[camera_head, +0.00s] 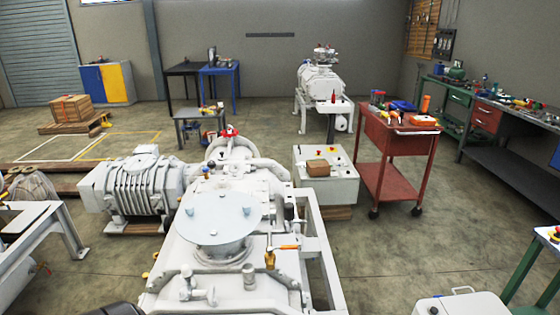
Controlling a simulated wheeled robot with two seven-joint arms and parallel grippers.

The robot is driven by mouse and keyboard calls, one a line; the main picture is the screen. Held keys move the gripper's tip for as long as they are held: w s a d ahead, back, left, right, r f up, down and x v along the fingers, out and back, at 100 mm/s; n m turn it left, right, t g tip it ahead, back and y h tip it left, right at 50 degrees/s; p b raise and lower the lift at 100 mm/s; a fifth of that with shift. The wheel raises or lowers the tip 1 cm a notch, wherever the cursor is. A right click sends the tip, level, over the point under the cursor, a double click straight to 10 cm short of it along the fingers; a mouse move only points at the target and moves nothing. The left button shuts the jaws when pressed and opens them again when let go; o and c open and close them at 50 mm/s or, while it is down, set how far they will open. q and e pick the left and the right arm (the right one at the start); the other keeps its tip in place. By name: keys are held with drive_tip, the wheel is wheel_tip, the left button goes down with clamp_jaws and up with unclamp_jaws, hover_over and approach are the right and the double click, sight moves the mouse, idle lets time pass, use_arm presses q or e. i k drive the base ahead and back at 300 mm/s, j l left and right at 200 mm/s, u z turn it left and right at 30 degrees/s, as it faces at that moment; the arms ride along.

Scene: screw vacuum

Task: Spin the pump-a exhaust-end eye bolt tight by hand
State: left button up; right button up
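A large white pump assembly (245,182) fills the middle foreground, with a round pale flange plate (218,218) on top. Small upright bolts stand on the plate's rim. A red-handled valve (229,133) sits at its far end, and a brass valve with an orange handle (285,248) is on its right side. A ribbed motor (142,188) is at its left. A second white pump (320,79) stands on a frame at the back. I cannot make out the eye bolt or tell which pump is pump-a. Neither of my grippers is in view.
A red tool cart (400,145) stands right of the pump, beside a white control box (328,182) with a brown carton on it. A workbench (500,125) runs along the right wall. A pale case (460,306) is at bottom right. Floor between cart and case is clear.

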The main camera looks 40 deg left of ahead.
sight(234, 174)
drive_tip(key=j+z, duration=0.1)
drive_tip(key=j, duration=0.3)
drive_tip(key=k+j+z, duration=0.1)
drive_tip(key=j, duration=0.3)
drive_tip(key=k+j+z, duration=0.15)
drive_tip(key=j, duration=0.3)
drive_tip(key=k+j+z, duration=0.1)
drive_tip(key=j, duration=0.25)
drive_tip(key=k+j+z, duration=0.1)
drive_tip(key=j, duration=0.3)
drive_tip(key=k+j+z, duration=0.1)
drive_tip(key=j, duration=0.25)
drive_tip(key=k+j+z, duration=0.1)
drive_tip(key=k+j, duration=0.2)
drive_tip(key=j, duration=0.1)
